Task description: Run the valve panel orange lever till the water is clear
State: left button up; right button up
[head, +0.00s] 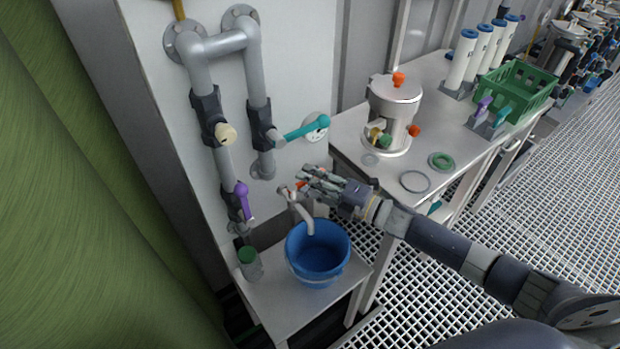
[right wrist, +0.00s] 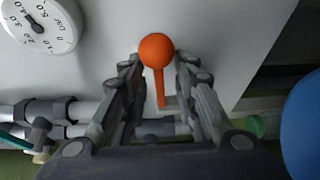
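The orange lever (right wrist: 160,88), a thin stem with a round ball end, shows in the right wrist view between my right gripper's fingers. In the head view only a small orange bit (head: 298,186) shows beside the fingers. My right gripper (right wrist: 157,66) is open, with gaps between its fingers and the lever. In the head view it (head: 303,180) is at the wall, just above the grey spout (head: 305,215). The spout points down into a blue bucket (head: 303,278). I cannot make out a water stream or its colour. My left gripper is not in view.
The wall panel has grey pipes (head: 200,75) with cream (head: 226,132), teal (head: 306,128) and purple (head: 242,198) handles and a gauge (right wrist: 38,22). A green-topped cup (head: 249,262) stands left of the bucket. A bench (head: 455,160) with a steel vessel (head: 393,105) is at right.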

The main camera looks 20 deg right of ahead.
jog(key=shift+a, duration=0.1)
grip_shut()
